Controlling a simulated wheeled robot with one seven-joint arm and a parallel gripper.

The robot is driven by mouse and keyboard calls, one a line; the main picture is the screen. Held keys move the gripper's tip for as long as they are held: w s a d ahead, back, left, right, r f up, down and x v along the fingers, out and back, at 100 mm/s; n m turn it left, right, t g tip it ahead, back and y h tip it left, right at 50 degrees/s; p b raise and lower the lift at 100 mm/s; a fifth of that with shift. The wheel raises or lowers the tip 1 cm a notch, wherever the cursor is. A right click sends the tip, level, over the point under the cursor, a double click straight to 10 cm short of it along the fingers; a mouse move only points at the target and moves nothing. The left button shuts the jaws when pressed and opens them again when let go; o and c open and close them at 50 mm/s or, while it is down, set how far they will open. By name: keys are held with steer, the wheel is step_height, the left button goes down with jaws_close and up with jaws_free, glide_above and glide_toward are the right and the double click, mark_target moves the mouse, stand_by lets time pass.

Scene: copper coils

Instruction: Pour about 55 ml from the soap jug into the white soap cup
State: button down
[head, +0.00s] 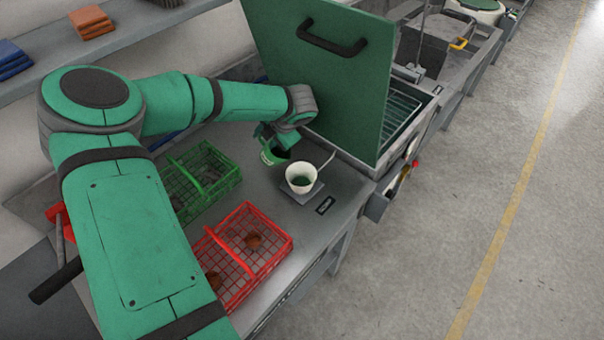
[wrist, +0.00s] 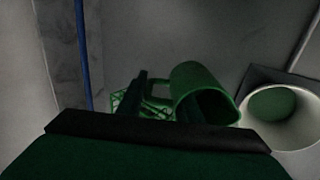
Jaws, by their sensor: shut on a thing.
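The soap jug is green (head: 274,154) and hangs in my gripper (head: 268,136) just left of the white soap cup, above the bench. My gripper is shut on the jug's handle. In the wrist view the jug (wrist: 203,92) is tilted with its dark mouth toward the cup; no stream of liquid can be made out. The white soap cup (head: 300,173) stands upright on a small grey square plate (head: 305,193). Green liquid shows inside the cup, also in the wrist view (wrist: 309,133). The level inside the jug is too dark to tell.
A green wire basket (head: 201,180) and a red wire basket (head: 243,245) holding copper-brown pieces stand on the bench to the left and front. A large green raised lid (head: 325,75) with a black handle rises behind the cup. A thin rod slants beside the cup.

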steer(key=shift+w+a+f+g+h, duration=0.35)
steer(key=shift+a+h, duration=0.15)
steer(key=shift+w+a+f+g+h, duration=0.3)
steer(key=shift+a+f+g+h, duration=0.05)
steer(key=shift+a+h, duration=0.15)
steer(key=shift+w+a+f+g+h, duration=0.3)
steer(key=shift+a+f+g+h, duration=0.1)
steer(key=shift+f+g+h, duration=0.3)
steer(key=shift+w+a+f+g+h, duration=0.35)
steer(key=shift+f+g+h, duration=0.2)
steer(key=shift+h, duration=0.25)
stand_by(1.4)
